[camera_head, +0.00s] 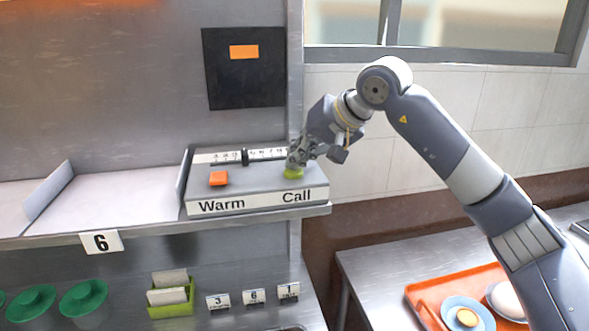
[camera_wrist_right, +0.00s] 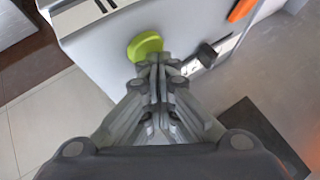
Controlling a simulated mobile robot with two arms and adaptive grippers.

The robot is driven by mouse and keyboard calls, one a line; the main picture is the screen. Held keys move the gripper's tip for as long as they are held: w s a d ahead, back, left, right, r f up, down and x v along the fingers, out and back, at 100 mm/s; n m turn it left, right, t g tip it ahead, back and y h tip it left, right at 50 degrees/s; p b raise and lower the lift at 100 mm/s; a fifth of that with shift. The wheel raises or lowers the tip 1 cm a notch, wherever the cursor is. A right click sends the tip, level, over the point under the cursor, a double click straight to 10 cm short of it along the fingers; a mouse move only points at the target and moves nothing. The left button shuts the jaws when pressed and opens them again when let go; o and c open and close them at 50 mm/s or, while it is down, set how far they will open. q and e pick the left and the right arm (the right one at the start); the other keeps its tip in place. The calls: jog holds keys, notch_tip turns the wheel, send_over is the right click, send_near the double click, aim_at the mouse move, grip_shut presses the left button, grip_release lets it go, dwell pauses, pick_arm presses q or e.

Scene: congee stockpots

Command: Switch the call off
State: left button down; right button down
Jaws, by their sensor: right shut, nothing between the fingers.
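A grey control box (camera_head: 240,185) stands on the steel shelf, with "Warm" and "Call" printed on its front. The round yellow-green Call button (camera_head: 293,173) is on its top right, above the word "Call". My right gripper (camera_head: 293,162) is shut and empty, its fingertips right at the Call button. In the right wrist view the button (camera_wrist_right: 145,46) shows just beyond the closed fingertips (camera_wrist_right: 158,62); I cannot tell whether they touch it. Whether the button is pressed or lit is unclear. My left gripper is not in view.
An orange Warm button (camera_head: 218,178) and a slider (camera_head: 245,157) with a numbered scale share the box. A black panel (camera_head: 245,80) hangs behind.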

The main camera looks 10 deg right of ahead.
aim_at(298, 170)
jog(key=shift+r+p, duration=0.35)
jog(key=shift+r, duration=0.15)
notch_tip(298, 170, up, 6)
jog(key=p, duration=0.4)
jog(key=shift+p, duration=0.35)
jog(key=shift+f, duration=0.2)
